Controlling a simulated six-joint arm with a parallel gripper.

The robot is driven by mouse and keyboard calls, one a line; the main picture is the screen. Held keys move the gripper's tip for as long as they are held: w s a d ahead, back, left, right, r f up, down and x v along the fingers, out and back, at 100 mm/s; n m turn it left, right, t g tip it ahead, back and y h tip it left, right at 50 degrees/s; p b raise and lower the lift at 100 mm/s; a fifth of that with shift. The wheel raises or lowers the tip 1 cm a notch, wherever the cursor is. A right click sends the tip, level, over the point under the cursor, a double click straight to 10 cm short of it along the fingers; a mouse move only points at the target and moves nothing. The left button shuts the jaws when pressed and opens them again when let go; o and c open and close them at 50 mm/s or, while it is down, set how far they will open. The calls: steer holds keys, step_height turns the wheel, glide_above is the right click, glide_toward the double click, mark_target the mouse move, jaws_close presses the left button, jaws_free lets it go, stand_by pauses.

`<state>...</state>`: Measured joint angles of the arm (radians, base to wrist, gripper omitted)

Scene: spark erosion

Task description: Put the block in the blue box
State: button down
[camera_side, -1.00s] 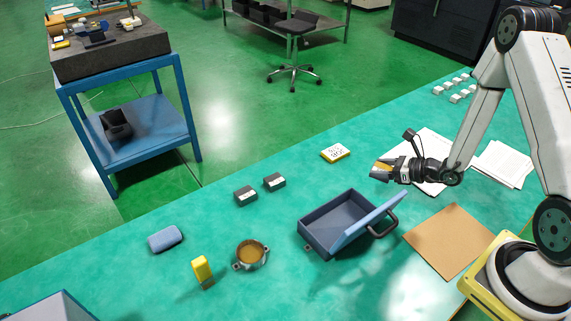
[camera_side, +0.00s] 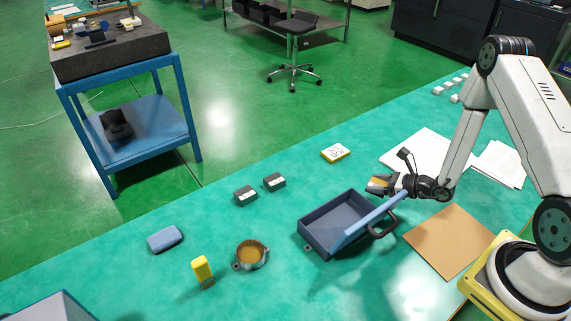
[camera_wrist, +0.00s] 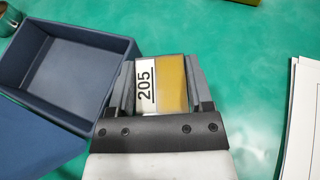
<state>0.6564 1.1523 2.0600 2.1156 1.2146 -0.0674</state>
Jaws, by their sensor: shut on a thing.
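My gripper (camera_side: 380,184) is shut on a block, above the green bench and just behind and right of the blue box. In the wrist view the block (camera_wrist: 172,85) is yellow with a white label reading 205, held between the two fingers of my gripper (camera_wrist: 162,88). In the side view the block (camera_side: 375,183) shows small at the fingertips. The open blue box (camera_side: 318,212) is empty where I can see inside, with its lighter blue lid (camera_side: 372,218) tilted up on the right. In the wrist view the box (camera_wrist: 75,60) lies left of the block.
A metal cup (camera_side: 252,256), a yellow upright piece (camera_side: 202,270), a blue pad (camera_side: 165,239) and two dark blocks (camera_side: 246,196) stand left of the box. Papers (camera_side: 418,150) and a brown sheet (camera_side: 447,241) lie to the right.

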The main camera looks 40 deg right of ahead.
mark_target(372, 200)
steer(key=shift+f, duration=2.05)
steer(key=shift+f, duration=0.15)
steer(key=shift+c, duration=1.3)
jaws_free()
steer(key=shift+s, duration=0.1)
steer(key=shift+r+v, duration=0.2)
steer(key=shift+v, duration=5.75)
steer(key=shift+a, duration=0.1)
